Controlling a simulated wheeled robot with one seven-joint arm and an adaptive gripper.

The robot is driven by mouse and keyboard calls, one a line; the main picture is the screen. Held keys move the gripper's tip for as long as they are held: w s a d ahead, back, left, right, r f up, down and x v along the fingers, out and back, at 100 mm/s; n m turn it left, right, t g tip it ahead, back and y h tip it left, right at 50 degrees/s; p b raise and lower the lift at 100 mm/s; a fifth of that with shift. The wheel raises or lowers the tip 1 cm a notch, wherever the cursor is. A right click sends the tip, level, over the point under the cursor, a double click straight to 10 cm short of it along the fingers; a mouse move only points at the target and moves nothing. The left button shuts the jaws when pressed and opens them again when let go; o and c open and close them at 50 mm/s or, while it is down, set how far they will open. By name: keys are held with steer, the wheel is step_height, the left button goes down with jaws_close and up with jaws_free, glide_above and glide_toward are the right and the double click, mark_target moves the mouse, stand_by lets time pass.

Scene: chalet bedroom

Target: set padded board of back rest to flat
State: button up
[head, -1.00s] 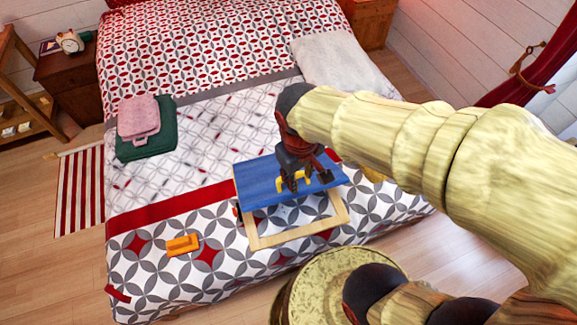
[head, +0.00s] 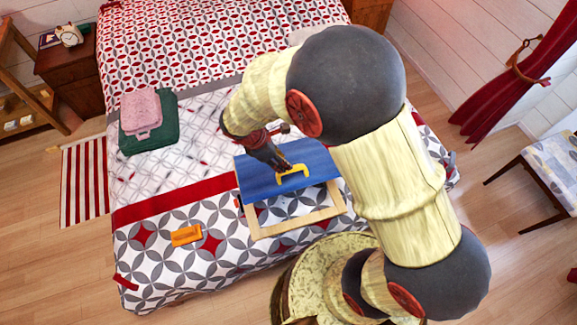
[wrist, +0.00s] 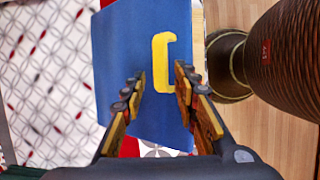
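The back rest lies on the bed, with a pale wooden frame (head: 290,226) and a blue padded board (head: 258,180). The board is tilted up above the frame, with a gap under its near edge. A yellow handle (head: 293,174) is on the board; it also shows in the wrist view (wrist: 160,62). My gripper (head: 284,164) is just above the board, behind the handle. In the wrist view my gripper (wrist: 158,80) has its fingers apart, with the handle's near part between the tips in the picture. Contact with it cannot be told.
An orange object (head: 187,236) lies on the patterned bed (head: 160,205) left of the frame. Folded green and pink cloths (head: 148,140) lie farther left. A bench (head: 550,170) stands at the right. A striped rug (head: 84,185) lies on the floor at the left.

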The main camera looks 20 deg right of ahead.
steer(key=b+x, duration=0.1)
steer(key=x, duration=0.5)
steer(key=shift+d+f, duration=0.15)
steer(key=shift+f, duration=0.15)
steer(key=shift+c, duration=0.8)
jaws_close()
